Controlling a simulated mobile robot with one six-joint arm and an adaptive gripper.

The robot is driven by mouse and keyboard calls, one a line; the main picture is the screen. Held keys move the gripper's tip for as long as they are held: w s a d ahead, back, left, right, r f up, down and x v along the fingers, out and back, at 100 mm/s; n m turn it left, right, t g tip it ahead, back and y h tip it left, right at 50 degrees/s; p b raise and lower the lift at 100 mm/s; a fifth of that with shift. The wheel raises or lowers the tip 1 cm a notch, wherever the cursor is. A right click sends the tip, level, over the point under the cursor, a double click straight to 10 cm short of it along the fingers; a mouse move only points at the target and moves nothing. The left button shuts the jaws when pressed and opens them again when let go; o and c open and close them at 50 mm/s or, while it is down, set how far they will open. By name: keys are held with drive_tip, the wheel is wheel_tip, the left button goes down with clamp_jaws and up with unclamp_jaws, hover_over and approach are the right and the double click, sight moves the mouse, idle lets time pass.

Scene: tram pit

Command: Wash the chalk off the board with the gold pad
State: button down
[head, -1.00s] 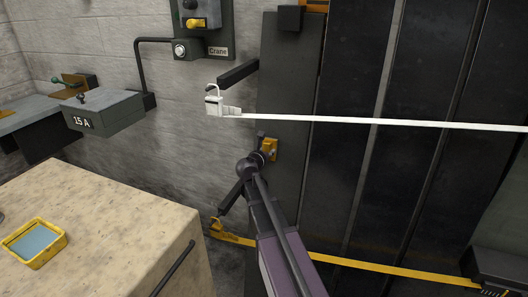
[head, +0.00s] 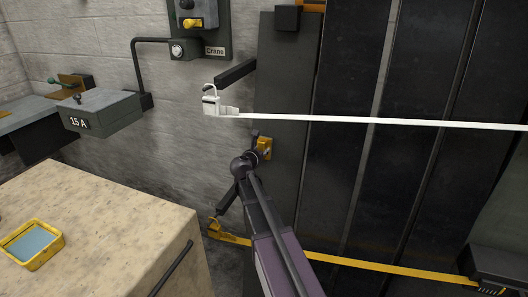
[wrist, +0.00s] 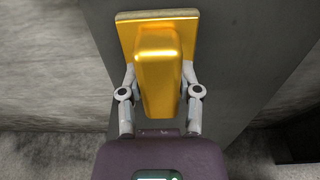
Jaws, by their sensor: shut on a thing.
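The gold pad (wrist: 158,70) is in my gripper (wrist: 160,85), whose two fingers close on its raised grip from both sides in the wrist view. The pad's flat base is at the far end, against or close to a dark grey panel (wrist: 228,60); I cannot tell whether it touches. In the head view the pad (head: 265,147) is small, in front of the dark upright board (head: 283,80), with my gripper (head: 256,152) just to its left. No chalk marks can be made out on the board in either view.
A yellow bar (head: 390,271) runs low down. A stone-topped bench (head: 110,225) at the left holds a yellow tray (head: 33,258) of water. A grey 15 A box (head: 100,112) juts from the wall.

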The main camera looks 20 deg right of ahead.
drive_tip(key=shift+w+a, duration=0.95)
drive_tip(key=shift+a, duration=0.05)
drive_tip(key=shift+s, duration=0.1)
drive_tip(key=shift+p+v, duration=0.65)
drive_tip(key=shift+v, duration=2.3)
drive_tip(key=shift+a, duration=0.15)
drive_tip(key=shift+p+v, duration=0.3)
drive_tip(key=shift+v, duration=1.1)
drive_tip(key=shift+r, duration=0.1)
